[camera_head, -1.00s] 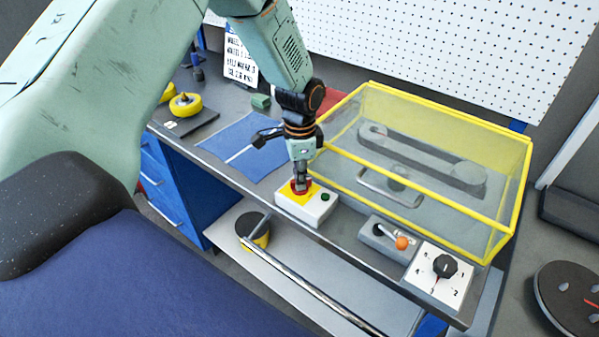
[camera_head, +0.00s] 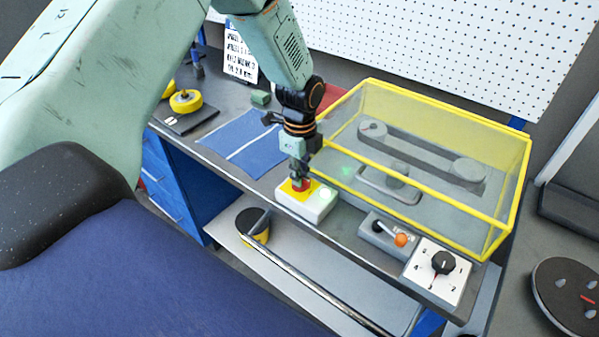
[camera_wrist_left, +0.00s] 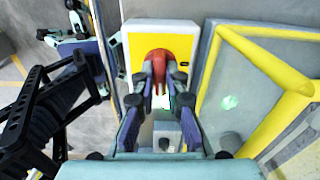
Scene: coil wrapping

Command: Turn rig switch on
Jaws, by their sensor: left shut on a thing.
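The rig switch box (camera_head: 312,210) is white with a yellow panel and sits at the bench's front edge. My right gripper cannot be made out.
A yellow-framed clear guard (camera_head: 440,150) over a belt rig stands just right of and behind the box. A lever unit with an orange knob (camera_head: 401,240) and a dial plate (camera_head: 450,285) lie to the right. A blue mat (camera_head: 240,140) lies to the left.

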